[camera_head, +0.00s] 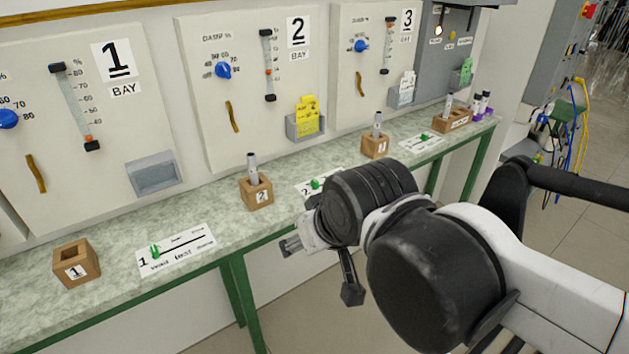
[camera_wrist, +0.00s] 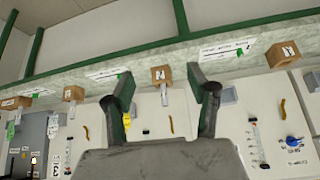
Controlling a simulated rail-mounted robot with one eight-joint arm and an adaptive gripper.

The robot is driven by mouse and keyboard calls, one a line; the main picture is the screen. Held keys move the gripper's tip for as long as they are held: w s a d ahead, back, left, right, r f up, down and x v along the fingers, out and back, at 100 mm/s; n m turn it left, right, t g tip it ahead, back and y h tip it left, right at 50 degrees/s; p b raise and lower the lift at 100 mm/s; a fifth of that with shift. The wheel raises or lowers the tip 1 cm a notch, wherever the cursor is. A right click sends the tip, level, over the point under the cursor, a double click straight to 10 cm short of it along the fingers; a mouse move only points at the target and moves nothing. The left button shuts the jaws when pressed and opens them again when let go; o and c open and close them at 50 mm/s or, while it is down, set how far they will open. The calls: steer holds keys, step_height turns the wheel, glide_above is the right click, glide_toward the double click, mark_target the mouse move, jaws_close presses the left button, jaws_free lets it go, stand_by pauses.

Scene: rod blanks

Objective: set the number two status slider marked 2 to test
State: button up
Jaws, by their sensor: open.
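The slider plate marked 2 (camera_head: 306,189) lies on the bench, a white card with a green knob (camera_head: 315,184). The knob shows near the plate's left, numbered end. My arm hides the plate's right part and its labels. In the upside-down wrist view, the plate (camera_wrist: 103,74) is above my left finger, its print too small to read. My gripper (camera_head: 320,268) is open and empty, in front of the bench edge, apart from the plate. Both fingers show in the wrist view (camera_wrist: 162,88), with wooden block 2 beyond the gap between them.
Wooden block 2 (camera_head: 257,194), holding a grey rod, stands left of the plate. Block 3 (camera_head: 375,146) stands to its right. Slider plate 1 (camera_head: 185,246) and empty block 1 (camera_head: 77,264) are further left. Bay panels with knobs rise behind the bench.

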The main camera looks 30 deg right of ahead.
steer(key=shift+r, duration=0.1)
steer(key=shift+c, duration=1.4)
steer(key=shift+w+d+r, duration=0.1)
steer(key=shift+w+r, duration=0.15)
steer(key=shift+w, duration=0.1)
steer(key=shift+c, duration=0.9)
steer(key=w+d+r+g, duration=0.25)
steer(key=w+r, duration=0.25)
steer(key=w, duration=0.4)
steer(key=n+g+p, duration=0.1)
steer(key=g+p, duration=0.1)
steer(key=g, duration=0.3)
glide_above(315, 180)
step_height(315, 180, down, 11)
step_height(315, 180, down, 14)
steer(key=shift+s+a+r+p, duration=0.1)
steer(key=shift+r+p, duration=0.15)
steer(key=shift+p, duration=0.1)
steer(key=shift+c, duration=0.5)
jaws_close()
